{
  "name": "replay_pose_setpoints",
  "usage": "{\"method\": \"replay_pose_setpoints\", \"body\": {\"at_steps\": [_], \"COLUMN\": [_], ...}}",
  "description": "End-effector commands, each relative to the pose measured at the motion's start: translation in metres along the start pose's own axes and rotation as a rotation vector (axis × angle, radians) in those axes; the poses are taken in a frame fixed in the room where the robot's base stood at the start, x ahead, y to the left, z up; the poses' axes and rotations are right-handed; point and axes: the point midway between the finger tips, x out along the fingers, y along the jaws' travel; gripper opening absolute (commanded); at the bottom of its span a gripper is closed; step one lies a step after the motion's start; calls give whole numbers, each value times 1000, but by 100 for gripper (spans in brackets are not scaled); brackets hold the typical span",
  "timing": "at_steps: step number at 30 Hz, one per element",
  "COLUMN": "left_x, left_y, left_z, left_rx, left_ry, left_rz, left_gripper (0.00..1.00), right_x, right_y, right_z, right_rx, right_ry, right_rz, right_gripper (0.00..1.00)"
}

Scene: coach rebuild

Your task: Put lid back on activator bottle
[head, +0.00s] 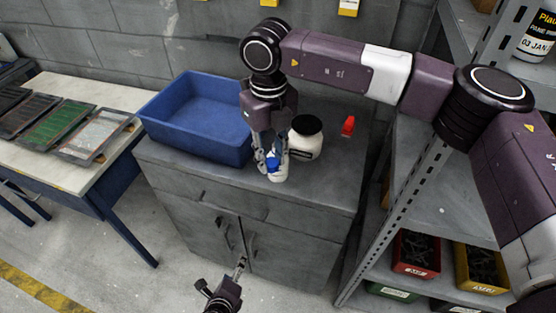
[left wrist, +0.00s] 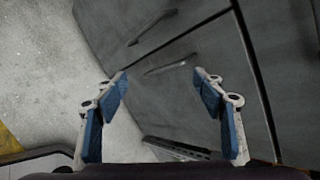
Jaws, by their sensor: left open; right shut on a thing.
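A small white bottle (head: 278,176) stands upright near the front of the grey cabinet top. A bright blue lid (head: 273,163) shows at the bottle's top, between the fingers of my right gripper (head: 270,160). That gripper points straight down and is shut on the blue lid. The fingers hide much of the lid and the bottle neck, so I cannot tell whether the lid is seated. My left gripper (head: 240,266) is open and empty, low in front of the cabinet doors. Its two blue-padded fingers also show wide apart in the left wrist view (left wrist: 160,85).
A blue bin (head: 185,140) stands left of the bottle. A white jar with a black lid (head: 306,143) stands close behind on the right, and a small red object (head: 348,126) lies beyond it. A metal shelf with parts bins (head: 415,254) is at right.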

Motion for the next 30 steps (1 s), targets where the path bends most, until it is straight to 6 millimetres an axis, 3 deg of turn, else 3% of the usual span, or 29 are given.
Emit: {"method": "replay_pose_setpoints", "body": {"at_steps": [1,6,9,12,15,19,30], "left_x": [-8,-41,-67,-93,-114,-130,-135], "left_y": [-38,-148,-204,-247,-276,-298,-303], "left_z": [12,40,53,62,68,72,73], "left_rx": [114,488,669,812,910,978,999], "left_ry": [-29,-172,-275,-373,-451,-513,-532], "left_rz": [-67,-263,-355,-422,-466,-495,-502], "left_gripper": [63,63,63,63,63,63,63], "right_x": [-9,-24,-33,-41,-47,-51,-51], "right_y": [-6,-26,-37,-47,-54,-60,-61], "right_z": [8,31,43,53,59,64,65], "right_rx": [101,442,620,767,874,951,973], "right_ry": [-1,0,-1,-2,-3,-4,-3], "right_rz": [-2,-2,-1,-1,0,1,2], "right_gripper": [16,16,16,16,16,16,16]}}
